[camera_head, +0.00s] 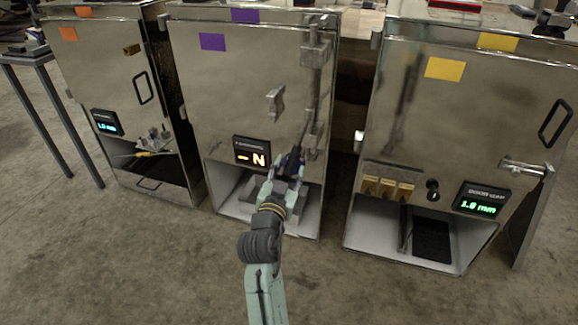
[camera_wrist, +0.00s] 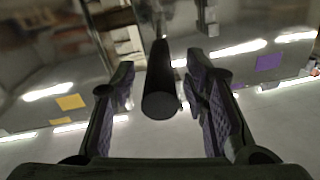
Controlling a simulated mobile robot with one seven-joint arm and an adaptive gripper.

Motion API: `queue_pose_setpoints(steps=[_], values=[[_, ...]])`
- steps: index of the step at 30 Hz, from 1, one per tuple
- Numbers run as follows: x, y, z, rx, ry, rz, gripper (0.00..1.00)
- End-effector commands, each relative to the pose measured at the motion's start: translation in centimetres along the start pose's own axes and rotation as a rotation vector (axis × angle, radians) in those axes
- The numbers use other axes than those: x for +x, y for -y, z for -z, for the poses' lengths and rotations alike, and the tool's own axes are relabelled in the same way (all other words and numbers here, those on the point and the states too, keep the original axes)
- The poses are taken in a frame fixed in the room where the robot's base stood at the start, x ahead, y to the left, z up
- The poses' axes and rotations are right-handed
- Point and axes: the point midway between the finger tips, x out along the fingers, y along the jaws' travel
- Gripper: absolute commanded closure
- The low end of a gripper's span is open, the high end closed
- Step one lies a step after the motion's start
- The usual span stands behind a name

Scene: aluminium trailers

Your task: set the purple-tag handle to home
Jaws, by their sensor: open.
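The purple-tag cabinet (camera_head: 225,75) is the middle of three shiny metal units, with purple tags on its front and top edge. Its small display (camera_head: 252,152) shows an orange "-N". A metal linkage runs down the right side of its door, and a dark handle hangs near its lower end. My gripper (camera_head: 291,160) is at this handle, low on the door. In the wrist view, the round dark handle (camera_wrist: 160,85) points towards the camera between the two open fingers of my gripper (camera_wrist: 163,90). Gaps show on both sides of the handle; contact deeper in cannot be told.
An orange-tag cabinet (camera_head: 100,75) stands left, its display (camera_head: 107,122) blue. A yellow-tag cabinet (camera_head: 465,110) stands right, with a green display (camera_head: 482,200) reading 1.0 mm. A metal latch (camera_head: 275,101) protrudes from the middle door. The front floor (camera_head: 130,260) is clear.

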Motion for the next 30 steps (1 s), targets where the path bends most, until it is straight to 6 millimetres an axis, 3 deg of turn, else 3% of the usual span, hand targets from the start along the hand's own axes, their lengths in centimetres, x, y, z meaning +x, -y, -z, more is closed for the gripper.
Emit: queue_pose_setpoints(steps=[11,30], values=[[0.57,0.0,0.0,0.0,-0.001,0.0,0.59],[0.54,0.02,0.01,0.0,-0.001,0.001,1.0]])
